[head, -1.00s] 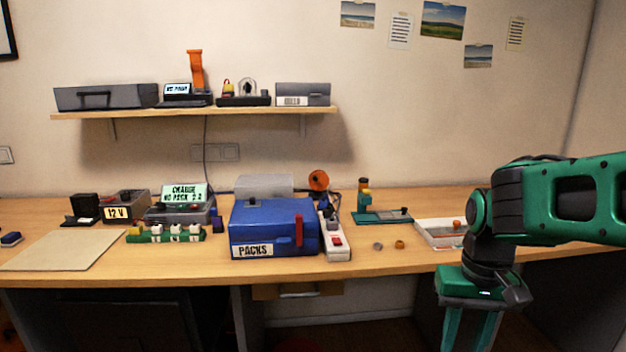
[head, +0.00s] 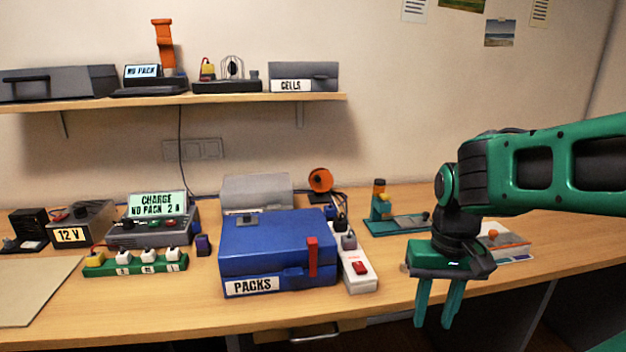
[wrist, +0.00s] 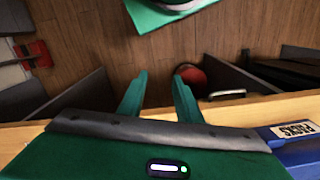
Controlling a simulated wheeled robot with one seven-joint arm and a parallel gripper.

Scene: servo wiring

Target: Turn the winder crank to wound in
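An orange round reel (head: 320,180) stands at the back of the bench, behind the blue PACKS box, with dark cables beside it. It looks like the winder, but I cannot make out its crank or the crank's position. My gripper (head: 434,322) hangs at the bench's front edge, right of the white power strip, pointing down. In the wrist view my gripper (wrist: 160,76) has its two fingers apart with nothing between them. It is well forward and right of the reel and touches nothing visible.
The blue PACKS box (head: 275,250) and white power strip (head: 358,272) stand in front of the reel. A teal stand (head: 395,224) is to its right. A shelf (head: 200,105) hangs above. Several chargers and switches fill the left. The wrist view shows floor and a red round thing (wrist: 188,78).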

